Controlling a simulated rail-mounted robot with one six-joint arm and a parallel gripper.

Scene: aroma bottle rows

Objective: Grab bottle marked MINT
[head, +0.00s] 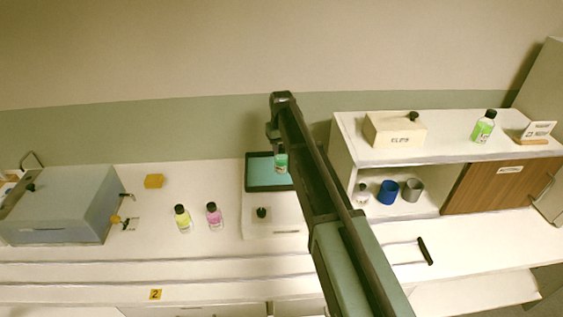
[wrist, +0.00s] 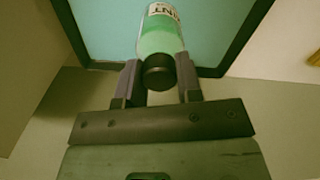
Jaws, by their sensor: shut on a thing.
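My gripper (wrist: 159,82) is shut on a bottle with a black cap, green contents and a white label (wrist: 161,35). In the head view this green bottle (head: 281,160) hangs below my arm, in front of the teal tray with a dark rim (head: 250,185). In the wrist view the teal tray surface (wrist: 110,35) lies behind the bottle. I cannot tell whether the bottle touches the tray.
Yellow (head: 182,218) and pink (head: 214,216) bottles stand on the counter to the left. Another green bottle (head: 484,127) stands on the right shelf top beside a box marked CLIPS (head: 396,130). A blue cup (head: 388,192) and grey cup (head: 412,190) sit inside the shelf.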

